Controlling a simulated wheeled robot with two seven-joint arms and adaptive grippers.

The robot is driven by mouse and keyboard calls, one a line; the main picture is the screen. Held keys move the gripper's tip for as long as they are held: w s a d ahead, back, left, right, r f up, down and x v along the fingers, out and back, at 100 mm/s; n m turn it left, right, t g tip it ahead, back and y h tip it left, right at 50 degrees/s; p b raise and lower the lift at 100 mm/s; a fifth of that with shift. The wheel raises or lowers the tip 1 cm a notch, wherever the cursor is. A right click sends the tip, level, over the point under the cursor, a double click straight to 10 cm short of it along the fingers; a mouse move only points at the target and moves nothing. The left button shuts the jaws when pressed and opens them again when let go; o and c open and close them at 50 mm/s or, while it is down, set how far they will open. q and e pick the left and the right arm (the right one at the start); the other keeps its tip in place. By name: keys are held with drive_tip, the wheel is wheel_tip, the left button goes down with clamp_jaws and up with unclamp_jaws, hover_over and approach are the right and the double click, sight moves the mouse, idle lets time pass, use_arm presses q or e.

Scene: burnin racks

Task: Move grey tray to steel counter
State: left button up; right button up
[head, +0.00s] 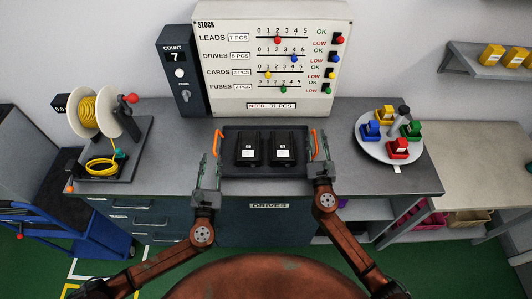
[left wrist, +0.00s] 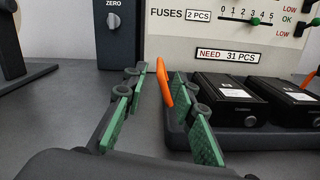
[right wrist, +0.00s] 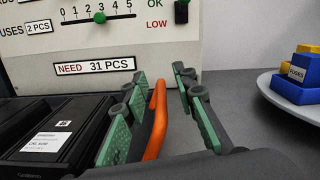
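The dark grey tray (head: 263,171) lies on the grey steel counter (head: 345,165), near its front edge, with two black drives (head: 248,149) in it. It has an orange handle at each end: the left handle (head: 219,143) and the right handle (head: 315,141). My left gripper (head: 211,160) is open at the left handle; in the left wrist view the handle (left wrist: 164,82) stands between the green-padded fingers, with gaps visible. My right gripper (head: 322,158) is open at the right handle; in the right wrist view that handle (right wrist: 156,120) stands between its fingers.
A stock board (head: 270,55) and a count box (head: 179,72) stand behind the tray. A yellow wire spool (head: 92,112) is at the left. A round turntable (head: 390,148) with coloured fuse blocks is at the right. Counter space is bare on both sides of the tray.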

use_arm(q)
drive_tip(key=shift+s, duration=0.55)
use_arm(e)
drive_tip(key=shift+s, duration=0.1)
drive_tip(key=shift+s+f, duration=0.1)
drive_tip(key=shift+s, duration=0.3)
drive_tip(key=s, duration=1.1)
drive_tip(key=shift+d+f, duration=0.1)
drive_tip(key=shift+f, duration=0.25)
